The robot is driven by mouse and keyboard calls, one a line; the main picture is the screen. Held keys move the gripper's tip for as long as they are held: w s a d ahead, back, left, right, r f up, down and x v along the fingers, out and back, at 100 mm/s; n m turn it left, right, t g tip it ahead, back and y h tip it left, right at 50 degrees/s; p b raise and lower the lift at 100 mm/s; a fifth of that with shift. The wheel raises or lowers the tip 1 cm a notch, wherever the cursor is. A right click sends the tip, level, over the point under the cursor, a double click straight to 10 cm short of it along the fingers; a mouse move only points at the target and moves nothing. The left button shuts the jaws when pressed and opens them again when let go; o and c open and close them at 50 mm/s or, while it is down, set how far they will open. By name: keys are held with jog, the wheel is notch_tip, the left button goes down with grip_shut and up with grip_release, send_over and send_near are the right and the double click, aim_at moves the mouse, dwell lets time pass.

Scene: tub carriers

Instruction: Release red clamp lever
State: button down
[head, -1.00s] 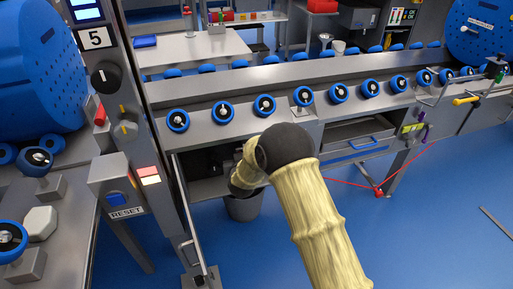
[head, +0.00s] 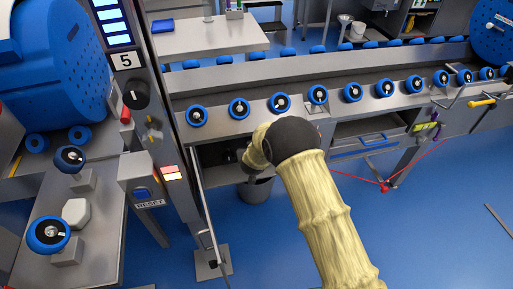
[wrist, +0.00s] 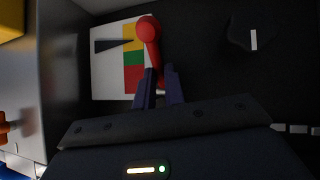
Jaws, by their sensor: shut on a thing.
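The red clamp lever (wrist: 148,32) with its round red knob shows in the wrist view at top centre. It stands in front of a white plate (wrist: 104,75) with yellow, green and red bands and a black pointer. The two dark fingers of my gripper (wrist: 158,84) are shut on the lever's lower shaft, below the knob. In the head view, my tan-sleeved arm reaches into the dark open bay (head: 215,157) under the roller line, and it hides the gripper and the lever.
In the wrist view, a dark block (wrist: 250,32) with a white mark is at upper right, and a grey wall is close at left. In the head view, a grey bin (head: 256,190) stands below the bay. A drawer (head: 362,143) is to the right. Blue floor is open at right.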

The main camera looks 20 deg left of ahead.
jog(key=shift+s+d+f, duration=0.1)
jog(key=shift+f, duration=0.05)
jog(key=c, duration=1.5)
grip_release()
jog(key=shift+r, duration=0.25)
jog(key=p+v, duration=0.2)
jog(key=v, duration=1.5)
jog(key=shift+s+d+p, duration=0.1)
jog(key=shift+p, duration=0.3)
